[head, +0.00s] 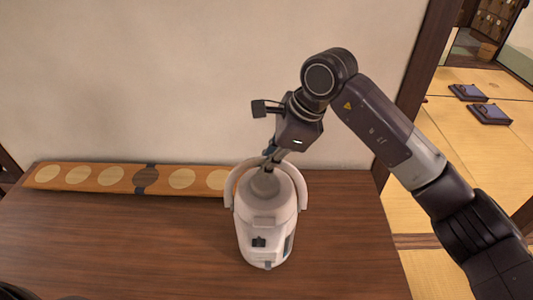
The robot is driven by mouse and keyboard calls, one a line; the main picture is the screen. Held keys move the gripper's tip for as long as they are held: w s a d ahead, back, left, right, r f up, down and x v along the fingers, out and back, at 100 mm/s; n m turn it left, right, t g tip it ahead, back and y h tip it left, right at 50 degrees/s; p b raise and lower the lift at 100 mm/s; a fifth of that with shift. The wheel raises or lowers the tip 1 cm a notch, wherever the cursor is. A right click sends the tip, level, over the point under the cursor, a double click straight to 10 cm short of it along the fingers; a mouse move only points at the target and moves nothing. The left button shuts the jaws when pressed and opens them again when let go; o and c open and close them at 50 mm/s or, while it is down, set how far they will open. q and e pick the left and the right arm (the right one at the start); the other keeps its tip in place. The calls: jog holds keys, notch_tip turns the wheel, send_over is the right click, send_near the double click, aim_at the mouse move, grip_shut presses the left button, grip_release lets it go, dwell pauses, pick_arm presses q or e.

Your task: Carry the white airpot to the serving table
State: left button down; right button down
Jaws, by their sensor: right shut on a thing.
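The white airpot (263,228) stands upright on a brown wooden table (150,245), right of the table's middle, with its handle raised in an arc. My right arm reaches in from the right, and my right gripper (272,158) is at the top of the airpot, shut on its handle. The fingertips are partly hidden against the handle and lid. My left gripper is not in view. No separate table that I can tell to be the serving table shows.
A long wooden board with pale round spots (105,179) lies along the table's back edge, against a plain wall (150,80). At right, past a dark post (422,70), are tatami mats and dark blue cushions (489,113).

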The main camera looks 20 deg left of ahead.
aim_at(267, 179)
jog(key=shift+a+f+p, duration=0.1)
jog(key=shift+f+p, duration=0.45)
jog(key=shift+f, duration=0.9)
jog(key=c, duration=2.3)
grip_release()
jog(key=shift+s+f, duration=0.1)
jog(key=shift+f, duration=0.3)
jog(key=shift+o, duration=1.3)
jog(key=shift+r, duration=0.1)
jog(key=shift+d+r, duration=0.1)
jog(key=shift+d, duration=0.1)
jog(key=shift+d+r+b, duration=0.15)
jog(key=shift+r+b, duration=0.15)
jog(key=shift+b, duration=0.15)
jog(key=shift+b+v, duration=2.15)
jog(key=shift+v, duration=3.45)
jog(key=shift+s, duration=0.1)
